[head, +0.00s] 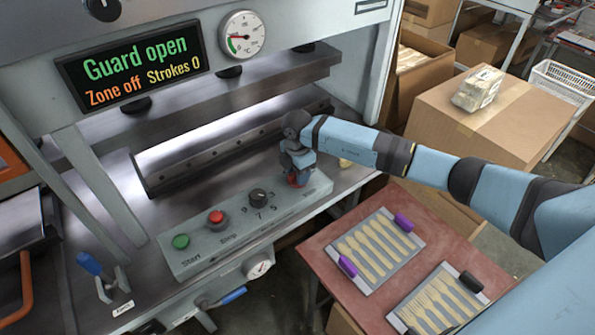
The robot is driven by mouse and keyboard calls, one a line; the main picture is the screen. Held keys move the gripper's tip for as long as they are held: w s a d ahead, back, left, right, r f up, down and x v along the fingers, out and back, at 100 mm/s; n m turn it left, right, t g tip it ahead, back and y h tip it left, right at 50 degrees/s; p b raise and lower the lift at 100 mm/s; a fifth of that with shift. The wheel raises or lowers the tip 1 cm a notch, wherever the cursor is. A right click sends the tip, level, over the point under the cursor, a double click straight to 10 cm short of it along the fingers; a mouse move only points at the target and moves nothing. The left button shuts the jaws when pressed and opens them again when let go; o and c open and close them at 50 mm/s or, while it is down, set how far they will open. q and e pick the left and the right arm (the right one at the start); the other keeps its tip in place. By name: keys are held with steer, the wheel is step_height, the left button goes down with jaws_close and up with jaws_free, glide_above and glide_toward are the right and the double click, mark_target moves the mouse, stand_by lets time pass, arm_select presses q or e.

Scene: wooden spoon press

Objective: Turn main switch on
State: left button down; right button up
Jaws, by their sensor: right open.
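The grey control box (215,245) carries a green Start button (181,241), a red Stop button (216,217) and a black numbered knob (258,197). At its right end a small red part (293,181), apparently the main switch, shows just under my right gripper (297,172). The gripper points down over it and hides most of the switch. The fingers are open around or just above it; I cannot tell whether they touch it. The switch's position is hidden. My left gripper is not in view.
The press display (133,67) reads "Guard open", "Zone off", "Strokes 0". A dial gauge (242,34) sits beside it. A blue-handled lever (88,263) stands at the left. A red table (345,300) with trays of wooden forks and spoons lies to the right, below my arm. Cardboard boxes (470,120) stand behind.

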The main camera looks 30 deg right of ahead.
step_height(320, 180, up, 14)
steer(key=b, duration=0.1)
steer(key=shift+b, duration=0.3)
steer(key=shift+f, duration=0.1)
